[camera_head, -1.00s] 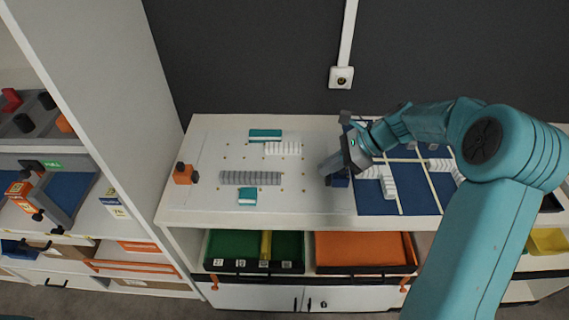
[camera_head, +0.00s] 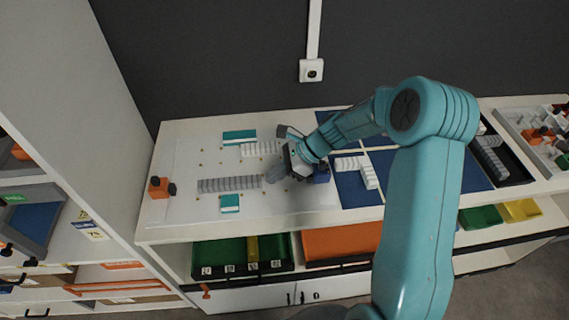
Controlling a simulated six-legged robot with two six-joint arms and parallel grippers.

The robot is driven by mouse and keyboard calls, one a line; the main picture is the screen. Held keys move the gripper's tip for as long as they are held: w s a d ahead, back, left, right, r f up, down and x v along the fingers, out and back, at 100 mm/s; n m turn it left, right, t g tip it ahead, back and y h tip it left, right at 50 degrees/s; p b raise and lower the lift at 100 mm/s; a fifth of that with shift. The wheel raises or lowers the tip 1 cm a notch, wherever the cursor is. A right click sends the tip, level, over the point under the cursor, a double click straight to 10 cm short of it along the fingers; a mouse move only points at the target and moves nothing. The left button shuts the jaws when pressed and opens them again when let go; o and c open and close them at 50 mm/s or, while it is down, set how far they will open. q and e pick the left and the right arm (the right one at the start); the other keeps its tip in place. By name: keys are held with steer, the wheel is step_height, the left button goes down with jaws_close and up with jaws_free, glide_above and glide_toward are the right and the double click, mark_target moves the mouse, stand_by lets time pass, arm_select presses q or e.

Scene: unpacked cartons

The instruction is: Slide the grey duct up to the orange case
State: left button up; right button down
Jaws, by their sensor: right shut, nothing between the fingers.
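The grey duct (camera_head: 230,184) is a ribbed bar lying lengthwise left to right on the white board. The orange case (camera_head: 158,190), with dark knobs, stands to its left, and a short gap separates them. My right gripper (camera_head: 271,175) is shut and empty, low over the board at the duct's right end. I cannot tell whether its fingertips touch the duct. My left gripper is out of view.
A teal-and-white block (camera_head: 239,137) and a white ribbed duct (camera_head: 261,149) lie behind the grey duct; a smaller teal block (camera_head: 230,203) lies in front. A blue panel (camera_head: 357,193) is to the right. The strip between duct and case looks clear.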

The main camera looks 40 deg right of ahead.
mark_target(242, 182)
steer(key=shift+w+a+f, duration=0.3)
steer(key=shift+a, duration=0.1)
steer(key=shift+a, duration=0.15)
steer(key=w+a, duration=0.2)
steer(key=a, duration=0.1)
steer(key=w+a, duration=0.1)
steer(key=a, duration=0.1)
steer(key=shift+w, duration=0.1)
steer(key=shift+r, duration=0.1)
